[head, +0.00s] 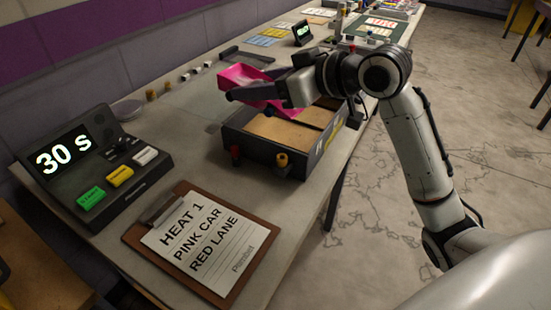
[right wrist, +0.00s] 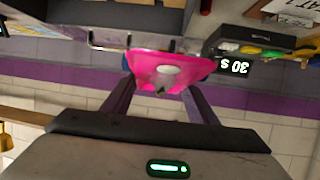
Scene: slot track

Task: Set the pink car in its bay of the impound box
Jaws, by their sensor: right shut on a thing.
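The pink car (head: 243,76) is held in my right gripper (head: 250,96), tilted, above the far left edge of the impound box. In the right wrist view the pink car (right wrist: 170,67) sits between the two fingers (right wrist: 160,85), which are shut on it. The impound box (head: 258,153) is a dark, open box with tan floor panels, on the table below and to the right of the car. The arm and gripper hide its far part. My left gripper is not in view.
A timer console (head: 92,165) reading "30 S" stands at the left. A clipboard (head: 205,240) reading "HEAT 1 PINK CAR RED LANE" lies at the front. Small pegs and blocks line the wall side. A second small timer (head: 302,33) stands farther back. Bare table lies left of the box.

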